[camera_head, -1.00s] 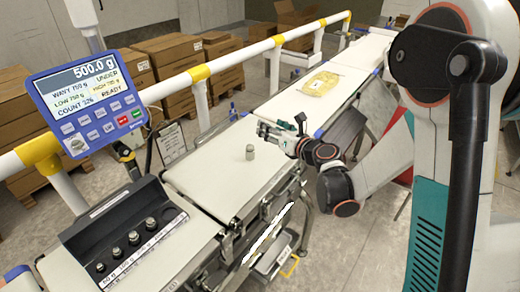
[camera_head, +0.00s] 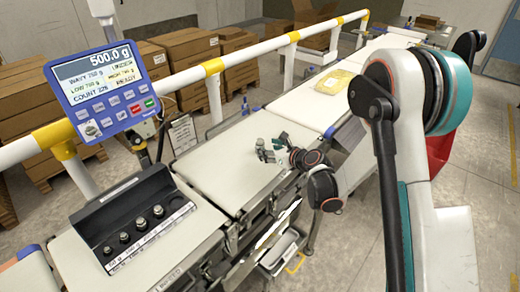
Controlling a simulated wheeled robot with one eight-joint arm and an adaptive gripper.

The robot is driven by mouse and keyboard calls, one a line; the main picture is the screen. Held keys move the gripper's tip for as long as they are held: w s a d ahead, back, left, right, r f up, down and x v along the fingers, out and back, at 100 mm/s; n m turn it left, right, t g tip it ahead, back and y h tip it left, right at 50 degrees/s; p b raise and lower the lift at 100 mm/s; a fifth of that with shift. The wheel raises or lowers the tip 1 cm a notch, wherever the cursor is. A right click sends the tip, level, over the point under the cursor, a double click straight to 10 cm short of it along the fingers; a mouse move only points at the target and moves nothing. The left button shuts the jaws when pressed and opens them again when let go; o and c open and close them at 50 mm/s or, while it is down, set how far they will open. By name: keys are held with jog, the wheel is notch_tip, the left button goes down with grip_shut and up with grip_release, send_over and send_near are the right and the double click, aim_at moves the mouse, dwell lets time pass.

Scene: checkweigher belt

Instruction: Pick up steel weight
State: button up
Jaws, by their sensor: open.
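A small steel weight (camera_head: 260,143) stands upright on the white weighing belt (camera_head: 222,166). My gripper (camera_head: 270,149) is open, low over the belt and right at the weight, reaching in from the right. Its fingers appear to be beside or around the weight; at this size I cannot tell whether they touch it. Several other steel weights (camera_head: 140,223) stand in a row in a dark rack (camera_head: 130,200) at the near left.
A display panel (camera_head: 106,87) reading 500.0 g stands at the left. A white and yellow rail (camera_head: 190,80) runs behind the belt. A yellow bag (camera_head: 334,82) lies farther along the conveyor. Cardboard boxes (camera_head: 178,60) are stacked behind the rail.

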aim_at(262, 146)
jog(key=shift+b+x, duration=1)
jog(key=shift+x, duration=1.7)
jog(key=shift+d+r, duration=0.1)
jog(key=shift+r, duration=0.05)
grip_shut()
